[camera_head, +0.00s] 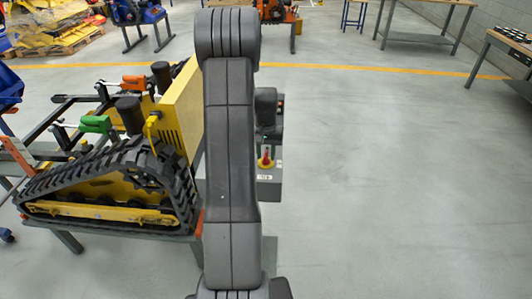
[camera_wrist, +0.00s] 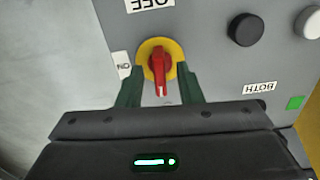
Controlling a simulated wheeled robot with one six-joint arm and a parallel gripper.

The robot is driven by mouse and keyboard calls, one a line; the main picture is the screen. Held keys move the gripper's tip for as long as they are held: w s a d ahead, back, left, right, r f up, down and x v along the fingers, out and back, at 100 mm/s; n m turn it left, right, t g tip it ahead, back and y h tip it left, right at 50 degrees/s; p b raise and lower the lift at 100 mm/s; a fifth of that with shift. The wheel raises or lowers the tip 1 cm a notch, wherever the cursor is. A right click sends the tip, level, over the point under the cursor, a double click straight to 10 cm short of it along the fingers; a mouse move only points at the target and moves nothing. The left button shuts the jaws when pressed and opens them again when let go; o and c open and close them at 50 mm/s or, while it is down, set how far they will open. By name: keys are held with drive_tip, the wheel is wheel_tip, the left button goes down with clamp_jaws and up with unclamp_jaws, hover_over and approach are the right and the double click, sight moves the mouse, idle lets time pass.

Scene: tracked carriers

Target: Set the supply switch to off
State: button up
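The supply switch (camera_wrist: 160,62) has a red handle on a round yellow plate, on a grey panel (camera_wrist: 208,62) in the wrist view. Its handle lies upright in the picture, with a white mark at its lower end. An upside-down OFF label (camera_wrist: 150,4) is above it, and an ON label (camera_wrist: 122,64) is to its left. My gripper (camera_wrist: 160,72) is open, its green fingers on either side of the handle with gaps visible. In the head view the switch (camera_head: 265,162) shows just right of my arm, which hides part of the panel.
A black knob (camera_wrist: 246,29), a white knob (camera_wrist: 308,22), a BOTH label (camera_wrist: 258,88) and a green square (camera_wrist: 295,103) are on the same panel. A yellow tracked carrier (camera_head: 110,195) stands on a bench at left. The floor at right is clear.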

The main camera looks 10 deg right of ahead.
drive_tip(key=shift+f, duration=0.45)
clamp_jaws()
drive_tip(key=shift+f+n+b, duration=0.1)
drive_tip(key=shift+n+b, duration=0.2)
drive_tip(key=shift+b, duration=0.2)
unclamp_jaws()
drive_tip(key=shift+r, duration=0.25)
